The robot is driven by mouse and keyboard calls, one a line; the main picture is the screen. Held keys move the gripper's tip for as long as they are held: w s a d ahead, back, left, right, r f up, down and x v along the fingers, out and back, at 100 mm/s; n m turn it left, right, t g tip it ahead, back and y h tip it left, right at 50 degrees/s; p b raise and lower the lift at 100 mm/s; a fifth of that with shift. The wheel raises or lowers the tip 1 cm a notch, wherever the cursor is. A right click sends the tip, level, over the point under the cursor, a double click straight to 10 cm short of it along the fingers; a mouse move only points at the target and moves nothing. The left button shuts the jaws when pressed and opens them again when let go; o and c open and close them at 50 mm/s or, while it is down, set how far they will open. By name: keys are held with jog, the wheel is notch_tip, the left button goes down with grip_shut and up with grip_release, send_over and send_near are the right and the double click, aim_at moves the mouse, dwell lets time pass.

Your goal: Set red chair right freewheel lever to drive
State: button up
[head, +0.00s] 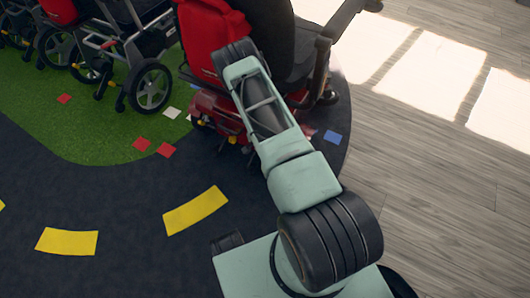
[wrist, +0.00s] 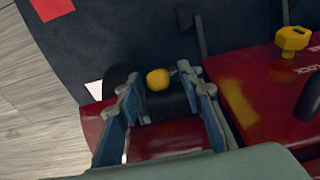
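The red chair (head: 212,103) stands at the top middle of the head view, with a red backrest cover and dark seat. My arm reaches over it, and my gripper is hidden there. In the wrist view, my gripper (wrist: 158,84) is open, with its two fingers apart. A yellow knob (wrist: 158,79) shows between the fingertips, by a dark rounded part; I cannot tell whether either finger touches it. A second yellow lever (wrist: 291,40) stands upright on the red housing (wrist: 270,85) to the right. Which way the first knob is set is not clear.
Other chairs with black wheels (head: 150,87) stand on green flooring at the upper left. Yellow floor marks (head: 195,210) lie on the dark mat. Wooden floor (head: 430,170) at the right is clear. A dark bar (wrist: 200,35) rises beyond the right finger.

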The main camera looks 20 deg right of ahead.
notch_tip(320, 180, up, 12)
jog(key=s+a, duration=0.1)
jog(key=shift+s+a, duration=0.15)
jog(key=shift+a, duration=0.25)
jog(key=shift+f, duration=0.15)
dwell(0.4)
